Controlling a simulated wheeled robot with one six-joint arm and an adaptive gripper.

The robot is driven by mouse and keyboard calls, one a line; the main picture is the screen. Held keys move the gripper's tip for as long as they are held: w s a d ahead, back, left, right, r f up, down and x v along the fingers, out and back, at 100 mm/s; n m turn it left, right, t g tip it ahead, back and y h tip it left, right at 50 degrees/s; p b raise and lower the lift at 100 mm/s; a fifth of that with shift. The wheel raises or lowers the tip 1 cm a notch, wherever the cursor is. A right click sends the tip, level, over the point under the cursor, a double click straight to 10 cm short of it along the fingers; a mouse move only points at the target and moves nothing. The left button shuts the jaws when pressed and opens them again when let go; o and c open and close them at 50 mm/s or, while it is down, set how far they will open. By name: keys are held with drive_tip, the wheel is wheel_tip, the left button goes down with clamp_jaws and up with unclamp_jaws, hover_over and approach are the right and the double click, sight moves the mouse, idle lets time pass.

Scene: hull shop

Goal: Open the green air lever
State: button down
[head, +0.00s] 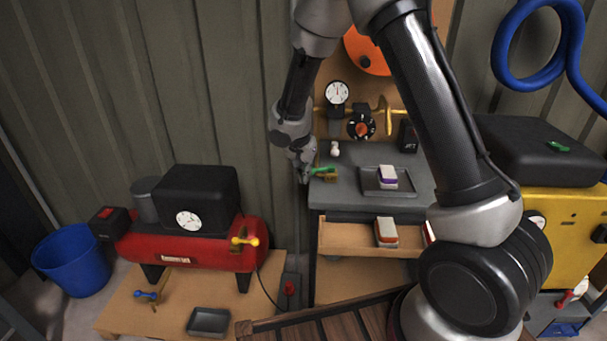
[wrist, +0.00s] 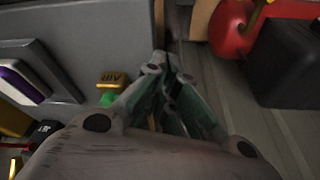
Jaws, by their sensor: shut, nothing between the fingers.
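The green air lever (head: 323,170) sits on a brass valve body (head: 330,177) at the left edge of the grey bench top. In the wrist view the brass body (wrist: 111,79) and a bit of the green lever (wrist: 107,99) show left of my fingers, and the rest of the lever is hidden. My gripper (head: 304,178) is at the left end of the lever, beside the bench edge. In the wrist view my gripper (wrist: 164,75) is shut and empty. I cannot tell whether it touches the lever.
A grey tray (head: 372,187) with a purple-and-white block (head: 388,177) lies right of the valve. An open wooden drawer (head: 345,238) juts out below the bench. A red compressor (head: 190,249) with a yellow lever (head: 246,241) stands left. A gauge (head: 337,93) is on the back panel.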

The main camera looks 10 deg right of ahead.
drive_tip(key=shift+w+m, duration=0.8)
drive_tip(key=shift+w, duration=0.05)
drive_tip(key=shift+d, duration=0.1)
